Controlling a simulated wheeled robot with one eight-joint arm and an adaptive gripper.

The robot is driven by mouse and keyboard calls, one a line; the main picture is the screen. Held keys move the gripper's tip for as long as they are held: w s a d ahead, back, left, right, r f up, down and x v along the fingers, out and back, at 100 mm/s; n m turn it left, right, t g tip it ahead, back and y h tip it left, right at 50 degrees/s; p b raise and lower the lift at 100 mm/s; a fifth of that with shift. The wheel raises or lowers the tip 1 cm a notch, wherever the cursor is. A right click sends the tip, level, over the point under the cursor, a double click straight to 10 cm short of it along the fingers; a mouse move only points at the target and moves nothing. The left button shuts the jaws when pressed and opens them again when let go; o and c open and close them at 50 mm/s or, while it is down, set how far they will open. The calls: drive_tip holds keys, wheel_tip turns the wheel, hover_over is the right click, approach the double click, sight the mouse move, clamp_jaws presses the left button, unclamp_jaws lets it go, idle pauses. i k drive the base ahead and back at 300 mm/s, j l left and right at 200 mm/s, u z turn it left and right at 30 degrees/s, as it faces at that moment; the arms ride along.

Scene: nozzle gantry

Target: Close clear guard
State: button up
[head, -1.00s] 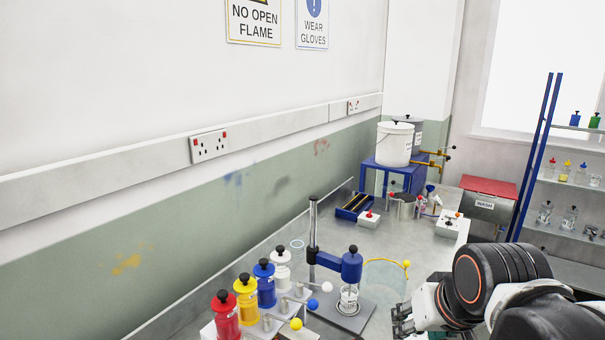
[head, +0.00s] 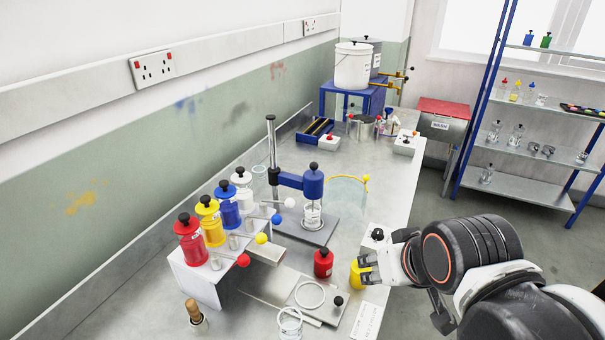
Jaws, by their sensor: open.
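The clear guard (head: 345,191) is a see-through curved panel with a yellow top edge and a yellow ball knob (head: 365,178). It stands swung out to the right of the blue nozzle gantry (head: 312,184), leaving the gantry's front uncovered. A small clear glass vessel (head: 312,215) stands under the gantry head on a grey base plate. My gripper (head: 366,270) is open, nearer to me than the guard and apart from it. It is beside a yellow bottle (head: 356,277) and partly covers it; I cannot tell if they touch.
Red, yellow, blue and white bottles with ball-ended levers stand on a rack (head: 200,275) at left. The bench behind the guard is fairly clear.

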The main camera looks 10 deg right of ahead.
sight(366, 178)
drive_tip(key=i+l+z, duration=0.4)
drive_tip(key=i+l, duration=0.15)
drive_tip(key=i, duration=0.2)
